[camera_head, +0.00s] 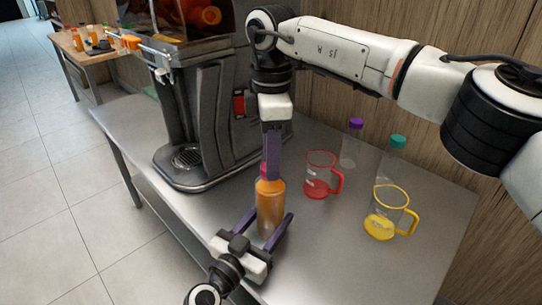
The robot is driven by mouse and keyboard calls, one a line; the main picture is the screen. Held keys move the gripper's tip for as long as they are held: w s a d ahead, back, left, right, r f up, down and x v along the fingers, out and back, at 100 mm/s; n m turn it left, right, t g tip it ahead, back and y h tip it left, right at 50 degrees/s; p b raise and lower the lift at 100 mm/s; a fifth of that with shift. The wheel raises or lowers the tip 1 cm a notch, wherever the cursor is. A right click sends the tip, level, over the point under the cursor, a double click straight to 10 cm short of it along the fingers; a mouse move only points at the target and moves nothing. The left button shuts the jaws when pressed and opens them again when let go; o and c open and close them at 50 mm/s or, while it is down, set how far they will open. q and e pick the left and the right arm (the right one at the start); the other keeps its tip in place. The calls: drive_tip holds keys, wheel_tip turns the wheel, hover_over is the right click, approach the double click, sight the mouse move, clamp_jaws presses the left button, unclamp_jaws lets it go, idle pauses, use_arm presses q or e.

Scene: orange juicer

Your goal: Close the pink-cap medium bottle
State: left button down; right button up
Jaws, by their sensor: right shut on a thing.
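The medium bottle (270,200) stands upright on the metal table and holds orange juice. Its pink cap (264,171) is at the bottle's top, partly hidden by my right gripper's fingers. My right gripper (268,172) points straight down from above and is shut on the pink cap. My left gripper (273,213) comes in low from the front, with one purple finger on each side of the bottle's body. I cannot tell whether its fingers press on the bottle or stand slightly apart from it.
A juicer machine (195,125) stands at left. A red measuring cup (319,174) is close on the right, with a purple-capped bottle (350,150), a teal-capped bottle (392,165) and a yellow measuring cup (388,215) beyond. The table's front right is clear.

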drive_tip(key=m, duration=0.8)
drive_tip(key=shift+s, duration=0.1)
drive_tip(key=o, duration=1)
drive_tip(key=shift+r, duration=2.3)
drive_tip(key=shift+c, duration=0.4)
